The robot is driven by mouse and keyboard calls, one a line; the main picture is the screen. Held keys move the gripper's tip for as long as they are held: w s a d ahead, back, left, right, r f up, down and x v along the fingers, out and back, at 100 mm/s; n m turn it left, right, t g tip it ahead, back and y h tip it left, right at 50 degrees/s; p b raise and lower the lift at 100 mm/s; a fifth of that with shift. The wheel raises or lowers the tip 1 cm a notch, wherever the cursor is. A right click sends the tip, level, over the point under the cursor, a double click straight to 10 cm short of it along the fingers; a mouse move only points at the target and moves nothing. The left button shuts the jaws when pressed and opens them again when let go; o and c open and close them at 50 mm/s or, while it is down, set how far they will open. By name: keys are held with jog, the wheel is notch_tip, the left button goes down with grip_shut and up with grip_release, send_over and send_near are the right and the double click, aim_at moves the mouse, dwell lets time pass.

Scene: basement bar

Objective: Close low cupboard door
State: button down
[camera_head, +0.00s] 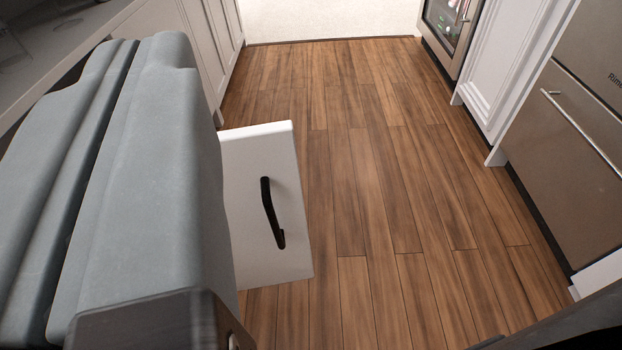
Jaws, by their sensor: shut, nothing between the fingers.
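A white panel (247,226) with a black bar handle (272,212) stands out over the floor at left centre, its handle side facing the camera. It looks like the low cupboard door, standing open. Its left part and its joint with the cabinet are hidden behind a large grey-blue body that seems to be mine. Its right edge is free, with floor beyond it. I cannot make out my gripper's fingers in this view, nor any contact with the door.
White cabinets (207,40) run along the left under a grey counter. On the right are a white cabinet (505,70), a glass-fronted cooler (444,28) and a steel appliance with a bar handle (570,160). The wooden floor (380,170) between is clear, with a pale floor beyond.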

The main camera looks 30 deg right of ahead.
jog(key=d+f+h, duration=0.1)
jog(key=d+f, duration=0.1)
jog(key=f, duration=0.8)
jog(key=d+f+h, duration=0.1)
jog(key=d+f, duration=0.1)
jog(key=f, duration=0.7)
send_near(292, 146)
jog(key=shift+m+g, duration=0.3)
jog(key=x, duration=0.7)
jog(key=shift+a+r, duration=0.15)
jog(key=shift+r, duration=0.05)
